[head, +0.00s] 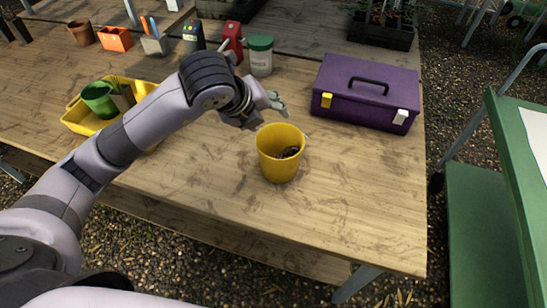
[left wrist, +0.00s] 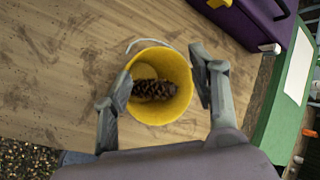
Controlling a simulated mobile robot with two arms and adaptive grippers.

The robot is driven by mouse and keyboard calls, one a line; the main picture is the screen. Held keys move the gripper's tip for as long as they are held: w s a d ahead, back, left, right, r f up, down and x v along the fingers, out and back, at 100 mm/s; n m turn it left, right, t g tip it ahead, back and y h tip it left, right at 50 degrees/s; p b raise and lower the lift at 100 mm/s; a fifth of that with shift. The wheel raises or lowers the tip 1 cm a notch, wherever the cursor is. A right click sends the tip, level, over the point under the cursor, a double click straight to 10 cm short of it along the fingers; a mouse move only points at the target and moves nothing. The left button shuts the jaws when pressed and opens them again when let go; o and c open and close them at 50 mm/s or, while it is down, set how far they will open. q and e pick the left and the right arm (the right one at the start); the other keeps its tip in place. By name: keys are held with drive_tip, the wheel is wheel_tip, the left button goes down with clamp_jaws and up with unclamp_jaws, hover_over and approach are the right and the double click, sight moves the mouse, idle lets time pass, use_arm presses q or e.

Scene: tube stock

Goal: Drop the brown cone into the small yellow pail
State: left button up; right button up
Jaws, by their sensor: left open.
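The small yellow pail (head: 278,166) stands upright on the wooden table in the head view. The brown cone (head: 288,152) lies inside it, partly hidden by the rim. In the left wrist view the cone (left wrist: 152,90) rests inside the pail (left wrist: 180,66). My left gripper (head: 277,104) is above and just behind the pail in the head view, open and empty. In the left wrist view its fingers (left wrist: 160,82) are spread apart on either side of the pail's opening. My right gripper is not in view.
A purple toolbox (head: 345,105) stands right of the pail. A yellow tray (head: 78,122) with a green pot (head: 99,99) is at the left, partly behind my arm. A green-lidded jar (head: 260,58) and a red object (head: 232,40) stand behind. The table front is clear.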

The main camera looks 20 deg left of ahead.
use_arm(q)
drive_tip(key=v, duration=1.2)
idle(0.3)
